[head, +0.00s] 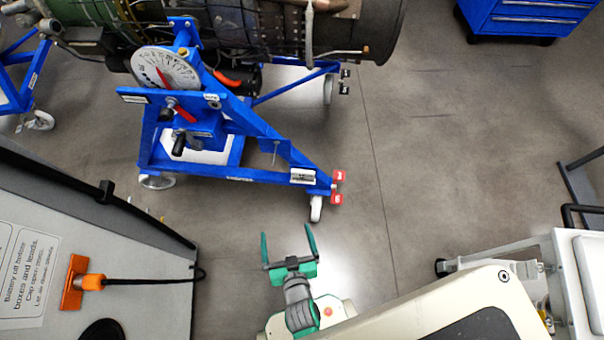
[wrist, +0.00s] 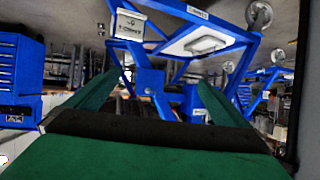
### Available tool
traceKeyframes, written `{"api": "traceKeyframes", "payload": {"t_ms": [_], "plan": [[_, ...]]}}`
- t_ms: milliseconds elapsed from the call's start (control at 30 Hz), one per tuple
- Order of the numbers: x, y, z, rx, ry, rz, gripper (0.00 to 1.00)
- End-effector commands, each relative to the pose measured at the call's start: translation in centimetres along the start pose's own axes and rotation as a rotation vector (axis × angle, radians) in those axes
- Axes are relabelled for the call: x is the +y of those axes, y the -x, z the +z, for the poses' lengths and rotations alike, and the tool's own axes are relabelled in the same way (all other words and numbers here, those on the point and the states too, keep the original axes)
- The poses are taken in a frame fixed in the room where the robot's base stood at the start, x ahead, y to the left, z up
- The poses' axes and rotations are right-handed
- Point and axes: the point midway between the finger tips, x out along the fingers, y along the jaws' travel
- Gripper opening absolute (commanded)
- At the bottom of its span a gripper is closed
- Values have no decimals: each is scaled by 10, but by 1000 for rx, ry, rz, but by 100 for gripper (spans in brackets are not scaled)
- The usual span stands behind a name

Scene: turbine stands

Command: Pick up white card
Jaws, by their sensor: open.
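I cannot tell for certain which thing is the white card. A small white label-like piece (head: 303,176) sits near the front right corner of the blue turbine stand (head: 225,172). A larger white flat surface (head: 207,157) lies low inside the stand's frame, partly hidden by blue parts. In the wrist view, a white card-like plate (wrist: 130,24) shows on a blue frame, and a pale flat piece (wrist: 205,45) shows to its right. My gripper (head: 287,236) is open and empty, in front of the stand and apart from it. Its green fingers also show in the wrist view (wrist: 158,82).
A turbine engine (head: 345,35) rests above the stand. A grey panel with printed text (head: 120,235) and an orange handle (head: 82,282) is at left. A white cart (head: 575,270) is at right, a blue drawer cabinet (head: 530,18) behind. The floor right of the stand is clear.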

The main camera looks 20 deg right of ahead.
Motion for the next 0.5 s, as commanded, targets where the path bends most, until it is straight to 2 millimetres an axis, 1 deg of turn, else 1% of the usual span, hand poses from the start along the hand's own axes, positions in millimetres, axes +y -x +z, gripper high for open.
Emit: {"api": "traceKeyframes", "payload": {"t_ms": [33,133,300,400,500], "plan": [[5,-24,4,-13,-10,21,100],[16,-64,14,-54,-33,68,100],[38,-130,19,-111,-79,160,100],[50,-161,17,-137,-103,212,100],[61,-184,13,-153,-125,257,100]]}}
